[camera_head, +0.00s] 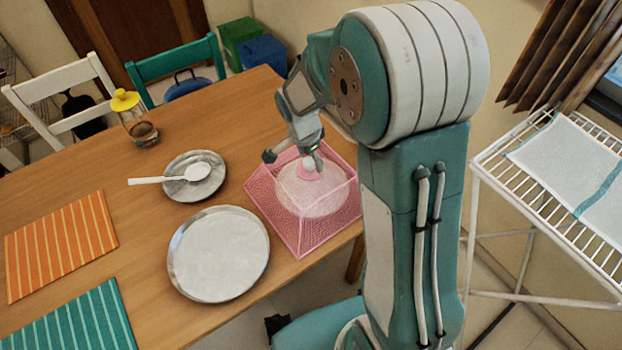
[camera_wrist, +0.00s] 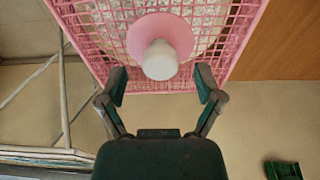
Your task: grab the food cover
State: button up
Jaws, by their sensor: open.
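The food cover (camera_head: 262,198) is a pink mesh with sloping sides and a pale knob on top. It sits on the wooden table near the right edge, over a round pale thing seen through the mesh. My gripper (camera_head: 293,158) is just above the cover's top. In the wrist view the cover (camera_wrist: 90,30) fills the upper part, and its white knob (camera_wrist: 159,60) stands on a pink disc. The open fingers of my gripper (camera_wrist: 160,84) are to either side below the knob in the picture, apart from it. Nothing is between the fingertips.
A large metal plate (camera_head: 218,254) lies left of the cover. A smaller plate (camera_head: 188,188) with a white spoon (camera_head: 160,180) and a yellow-topped glass jar (camera_head: 137,118) are farther left. A white wire rack (camera_head: 505,180) stands at right. Bare wood (camera_head: 235,125) lies behind the cover.

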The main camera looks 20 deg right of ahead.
jog(key=shift+a+f, duration=0.3)
jog(key=shift+f, duration=0.55)
jog(key=shift+d, duration=0.15)
jog(key=shift+c, duration=1)
jog(key=shift+d, duration=0.15)
grip_shut()
jog(key=shift+r, duration=0.1)
